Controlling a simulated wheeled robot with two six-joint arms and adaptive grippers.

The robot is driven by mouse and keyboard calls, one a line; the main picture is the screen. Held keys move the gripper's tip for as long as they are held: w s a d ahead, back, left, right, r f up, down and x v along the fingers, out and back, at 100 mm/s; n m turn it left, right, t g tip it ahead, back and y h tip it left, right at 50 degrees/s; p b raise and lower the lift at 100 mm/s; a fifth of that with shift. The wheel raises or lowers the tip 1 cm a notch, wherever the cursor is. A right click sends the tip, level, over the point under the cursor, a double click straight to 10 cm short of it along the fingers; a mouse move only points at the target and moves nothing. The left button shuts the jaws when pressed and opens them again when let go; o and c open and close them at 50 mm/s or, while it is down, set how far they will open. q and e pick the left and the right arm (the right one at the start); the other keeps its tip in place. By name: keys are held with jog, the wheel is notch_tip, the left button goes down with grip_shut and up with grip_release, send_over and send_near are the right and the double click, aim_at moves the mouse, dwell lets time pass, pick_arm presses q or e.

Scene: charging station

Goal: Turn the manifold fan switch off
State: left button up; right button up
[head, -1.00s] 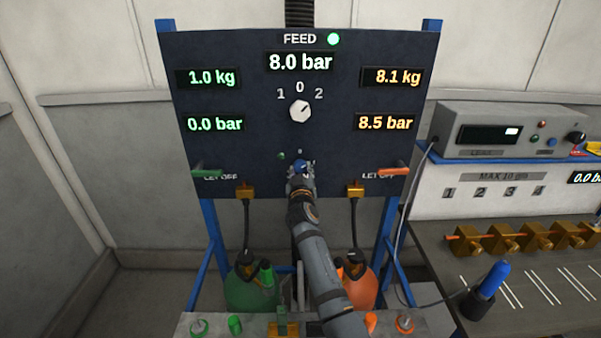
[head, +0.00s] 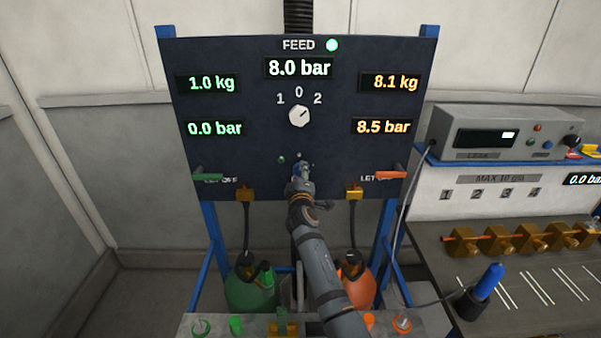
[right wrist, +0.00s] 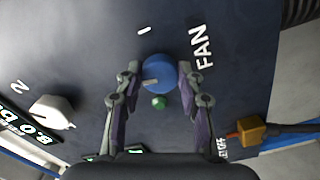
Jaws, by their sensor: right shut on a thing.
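The fan switch is a round blue knob (right wrist: 160,72) on the dark panel, beside the FAN label (right wrist: 201,46). A pale line on the knob points left in the right wrist view. My right gripper (right wrist: 157,78) has its two fingers on either side of the knob and is shut on it. In the head view my right gripper (head: 301,172) covers most of the knob. A small green lamp (right wrist: 159,102) sits next to the knob, and a short white mark (right wrist: 144,30) is on the panel above it in the wrist view. My left gripper is not in view.
A white feed selector (head: 299,116) is higher on the panel. A green lever (head: 207,176) and an orange lever (head: 391,175) stick out at the sides. A green tank (head: 245,288) and an orange tank (head: 358,285) stand below. A bench with brass fittings is at right.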

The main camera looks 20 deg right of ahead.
jog(key=shift+r+n, duration=0.15)
jog(key=shift+n, duration=0.65)
jog(key=o, duration=1.2)
